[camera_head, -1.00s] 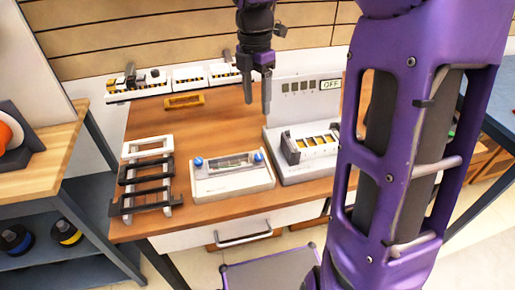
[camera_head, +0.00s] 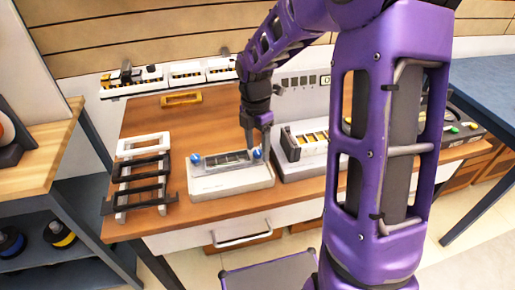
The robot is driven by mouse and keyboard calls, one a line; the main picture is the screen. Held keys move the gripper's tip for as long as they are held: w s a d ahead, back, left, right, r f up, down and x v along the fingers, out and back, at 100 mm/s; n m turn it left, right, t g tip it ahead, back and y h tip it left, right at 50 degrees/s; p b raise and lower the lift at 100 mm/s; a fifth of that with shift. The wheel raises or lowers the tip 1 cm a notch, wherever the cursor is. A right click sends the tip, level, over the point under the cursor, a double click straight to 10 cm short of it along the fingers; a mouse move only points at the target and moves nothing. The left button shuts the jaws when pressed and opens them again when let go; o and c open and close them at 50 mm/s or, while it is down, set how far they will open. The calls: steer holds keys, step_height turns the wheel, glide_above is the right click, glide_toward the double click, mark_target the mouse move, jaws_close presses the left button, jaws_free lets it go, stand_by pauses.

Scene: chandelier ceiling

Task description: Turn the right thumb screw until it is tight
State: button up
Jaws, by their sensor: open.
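The right thumb screw (camera_head: 257,153) is a small blue knob at the right end of a light grey fixture (camera_head: 231,184) on the wooden bench. The left thumb screw (camera_head: 196,159) is a matching blue knob at the fixture's left end. A dark framed panel (camera_head: 226,158) lies between the two. My gripper (camera_head: 259,147) points down at the right thumb screw, its fingers open at or just above the knob. I cannot tell whether the fingers touch it. The fingers partly hide the knob.
A grey machine (camera_head: 301,165) stands just right of the fixture, partly behind my arm. Black and white frames (camera_head: 143,183) lie to the left. A yellow tray (camera_head: 182,99) and white racks (camera_head: 190,75) are at the back. Bench space behind the fixture is clear.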

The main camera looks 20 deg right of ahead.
steer(key=shift+f, duration=0.1)
jaws_close()
stand_by(0.3)
